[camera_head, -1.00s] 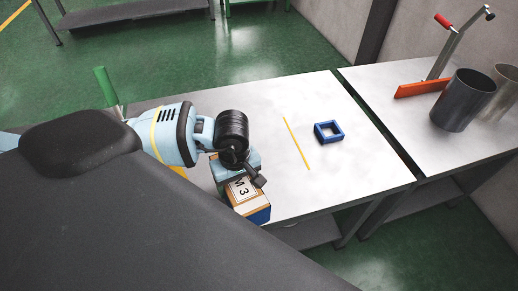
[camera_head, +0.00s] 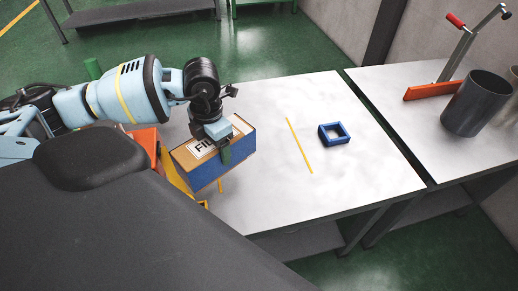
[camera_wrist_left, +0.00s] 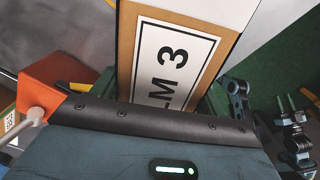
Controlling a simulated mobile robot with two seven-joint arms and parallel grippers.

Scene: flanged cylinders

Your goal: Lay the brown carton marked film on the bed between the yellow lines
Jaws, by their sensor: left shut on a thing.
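The brown carton (camera_head: 183,157) has a white label reading "FIL…" in the head view and "LM 3" in the wrist view (camera_wrist_left: 205,22); one side is blue. My left gripper (camera_head: 222,148) is shut on it, and a finger covers part of the label. The carton is over the left part of the pale bed (camera_head: 265,200); its height above the surface is hard to judge. One yellow line (camera_head: 299,145) lies clear to the right of the carton. A short piece of another yellow line (camera_head: 220,185) shows at its lower edge. My right gripper is out of view.
A blue square frame (camera_head: 334,134) lies right of the clear yellow line. An orange and yellow object (camera_head: 147,142) is close on the carton's left. The neighbouring table holds a dark cylinder (camera_head: 476,103) and an orange bar (camera_head: 433,91).

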